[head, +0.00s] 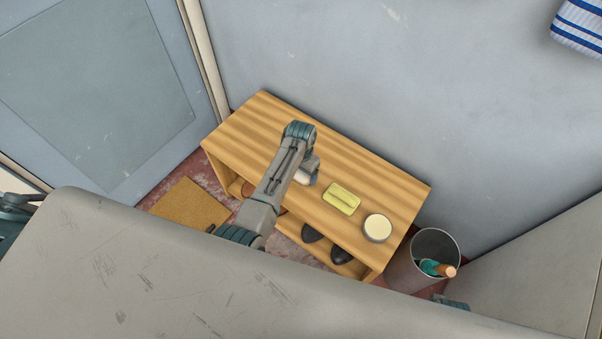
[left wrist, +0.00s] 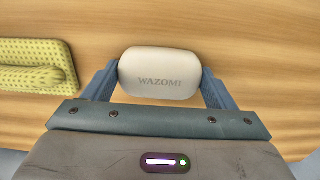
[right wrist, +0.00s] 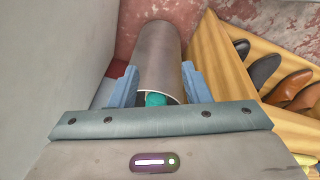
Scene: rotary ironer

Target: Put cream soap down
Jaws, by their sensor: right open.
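The cream soap (left wrist: 160,73) is a rounded bar marked WAZOMI. In the left wrist view it fills the gap between the fingers of my left gripper (left wrist: 160,78), which is shut on it. In the head view the soap (head: 303,178) shows partly under my left gripper (head: 308,172), over the front part of the wooden bench (head: 345,165). Whether the soap touches the bench top, I cannot tell. My right gripper (right wrist: 158,78) is open and empty, with the metal bin beyond its fingers in the right wrist view.
A yellow-green brush-like block (head: 341,198) and a round cream-topped tin (head: 377,228) sit right of the soap on the bench. Dark shoes (head: 340,255) are on the lower shelf. A metal bin (head: 408,272) holding a teal item stands at the bench's right end. The bench's back is clear.

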